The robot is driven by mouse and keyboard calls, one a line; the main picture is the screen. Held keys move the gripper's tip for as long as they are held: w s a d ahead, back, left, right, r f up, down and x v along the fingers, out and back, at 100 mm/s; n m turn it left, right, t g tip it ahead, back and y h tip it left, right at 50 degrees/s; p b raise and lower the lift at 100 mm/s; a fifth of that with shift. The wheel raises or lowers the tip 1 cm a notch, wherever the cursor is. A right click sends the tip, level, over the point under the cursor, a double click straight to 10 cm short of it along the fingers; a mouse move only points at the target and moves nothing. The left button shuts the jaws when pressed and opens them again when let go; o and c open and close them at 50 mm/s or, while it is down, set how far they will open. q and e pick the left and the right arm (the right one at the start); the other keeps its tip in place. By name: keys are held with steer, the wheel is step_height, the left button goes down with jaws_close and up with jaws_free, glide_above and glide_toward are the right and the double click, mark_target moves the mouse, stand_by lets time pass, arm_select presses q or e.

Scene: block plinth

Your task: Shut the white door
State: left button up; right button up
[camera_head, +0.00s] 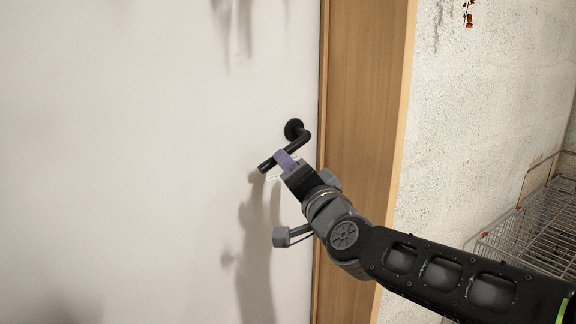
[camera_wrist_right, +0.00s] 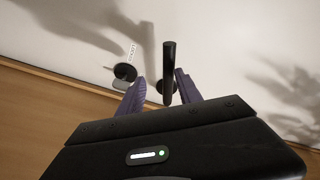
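The white door (camera_head: 150,150) fills the left of the head view, its right edge along the wooden frame (camera_head: 365,90). I cannot tell whether it is fully shut. Its black lever handle (camera_head: 297,143) points left and down from a round plate. My right gripper (camera_head: 281,160) is at the lever, one purple finger overlapping it. In the right wrist view, the purple fingers (camera_wrist_right: 160,88) stand apart with the black lever (camera_wrist_right: 169,65) between them and a visible gap. Whether either finger touches it is unclear. My left gripper is not in view.
A pale rough wall (camera_head: 480,110) stands right of the frame. A wire basket or cart (camera_head: 535,225) is at the far right, beside my right arm. Small orange-red items (camera_head: 468,15) hang at the top right. Dark shadows fall on the door.

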steer(key=v, duration=0.6)
steer(key=shift+w, duration=0.1)
